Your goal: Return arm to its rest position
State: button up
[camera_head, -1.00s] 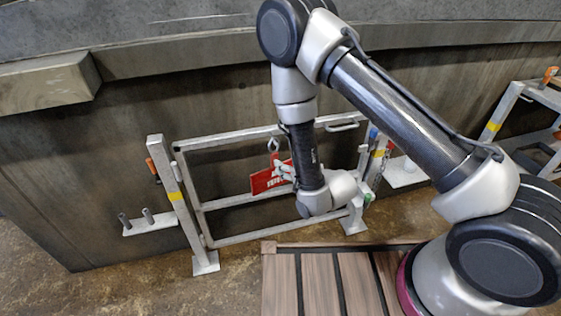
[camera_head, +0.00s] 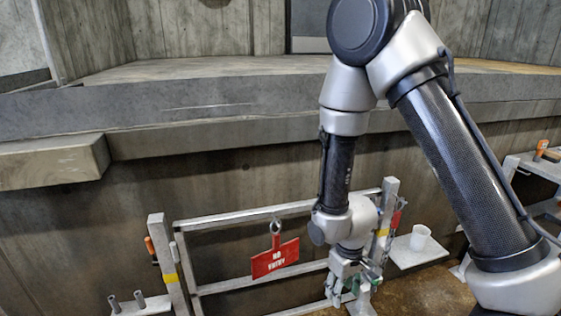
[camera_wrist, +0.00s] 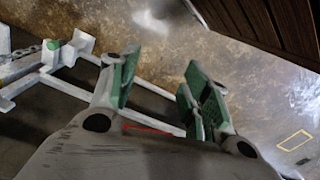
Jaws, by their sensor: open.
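My gripper (camera_head: 347,293) hangs at the lower end of my arm in the head view, pointing down, in front of the right part of a metal gate (camera_head: 245,212). In the wrist view my gripper (camera_wrist: 160,98) shows two green-padded fingers spread apart with nothing between them. Part of the gate frame (camera_wrist: 60,82) shows below the fingers in the wrist view.
A white cup (camera_head: 420,237) stands on a small shelf (camera_head: 405,257) right of the gate. Two pegs stand on a left shelf (camera_head: 150,307). A concrete wall and ledge (camera_head: 230,128) rise behind. Brown floor (camera_wrist: 225,50) and dark slats (camera_wrist: 285,25) show in the wrist view.

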jog(key=s+d+r+m+t, duration=0.1)
jog(key=d+r, duration=0.5)
jog(key=r, duration=0.6)
jog(key=s+d+r+m+t, duration=0.2)
jog(key=s+d+r, duration=0.3)
jog(key=r, duration=0.7)
jog(key=s+d+r+m+t, duration=0.1)
jog(key=s+d+r, duration=0.3)
jog(key=d+r, duration=0.5)
notch_tip(320, 180, up, 4)
jog(key=shift+f+m+t, duration=0.25)
jog(key=shift+m+t, duration=0.05)
jog(key=shift+m, duration=0.6)
